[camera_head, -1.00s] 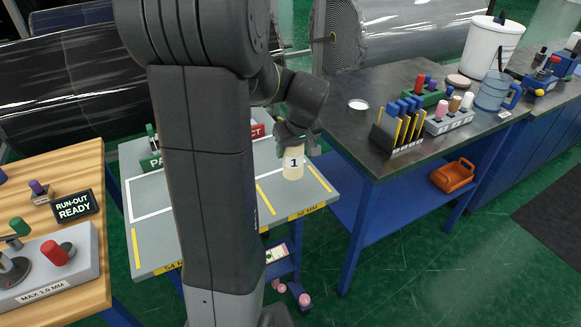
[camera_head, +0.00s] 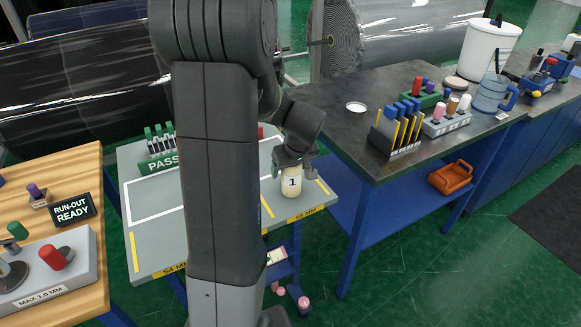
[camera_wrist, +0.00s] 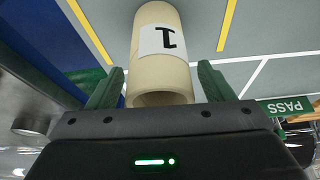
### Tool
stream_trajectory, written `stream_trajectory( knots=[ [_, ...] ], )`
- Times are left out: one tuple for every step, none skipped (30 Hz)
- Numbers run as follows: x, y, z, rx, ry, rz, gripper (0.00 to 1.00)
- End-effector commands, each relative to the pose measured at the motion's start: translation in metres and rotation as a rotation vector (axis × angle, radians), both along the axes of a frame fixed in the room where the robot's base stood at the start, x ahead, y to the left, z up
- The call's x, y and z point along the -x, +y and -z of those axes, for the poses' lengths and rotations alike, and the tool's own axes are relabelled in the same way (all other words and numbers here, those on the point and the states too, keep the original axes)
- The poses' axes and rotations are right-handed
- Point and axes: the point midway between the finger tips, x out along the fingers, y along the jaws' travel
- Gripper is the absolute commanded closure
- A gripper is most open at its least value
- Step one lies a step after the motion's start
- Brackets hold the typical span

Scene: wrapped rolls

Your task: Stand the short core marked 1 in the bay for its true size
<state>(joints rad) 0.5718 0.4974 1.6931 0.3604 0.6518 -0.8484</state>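The short cream core marked 1 (camera_head: 291,183) stands upright on the grey bench (camera_head: 150,265), in the right-hand bay between two yellow strips, near the front edge. The label on that bay's edge (camera_head: 303,215) is too small to read surely. My gripper (camera_head: 294,168) is right above the core, with one finger on each side of its upper end. In the wrist view, the core (camera_wrist: 160,75) lies between the green fingers with narrow gaps on both sides, so the gripper looks open. Its hollow end faces the wrist.
A green PASS rack (camera_head: 160,160) stands at the back left of the bench. A dark worktop (camera_head: 345,125) with a tool rack (camera_head: 398,130) is close on the right. The wooden table (camera_head: 85,175) is at left. My arm hides the bench's middle.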

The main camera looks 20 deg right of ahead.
Motion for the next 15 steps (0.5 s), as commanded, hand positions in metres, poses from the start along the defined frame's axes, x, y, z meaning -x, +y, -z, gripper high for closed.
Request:
stream_trajectory(
  knots=[
    [0.0,0.0,0.0,0.0,0.0,0.0,0.26],
    [0.0,0.0,0.0,0.0,0.0,0.0,0.26],
    [0.0,0.0,0.0,0.0,0.0,0.0,0.26],
    [0.0,0.0,0.0,0.0,0.0,0.0,0.26],
    [0.0,0.0,0.0,0.0,0.0,0.0,0.26],
    [0.0,0.0,0.0,0.0,0.0,0.0,0.26],
    [0.0,0.0,-0.001,0.0,0.0,0.0,0.26],
    [0.0,0.0,-0.001,0.0,0.0,0.0,0.26],
    [0.0,0.0,-0.002,0.0,0.0,0.0,0.26],
    [0.0,0.0,-0.004,0.0,0.0,0.0,0.26],
    [0.0,0.0,-0.005,0.0,0.0,0.0,0.26],
    [0.001,0.0,-0.008,0.001,-0.002,0.0,0.26],
    [0.003,0.0,-0.011,0.001,-0.003,-0.001,0.26],
    [0.004,0.0,-0.015,0.001,-0.003,-0.001,0.26],
    [0.006,-0.001,-0.02,0.002,-0.003,0.0,0.26]
  ],
)
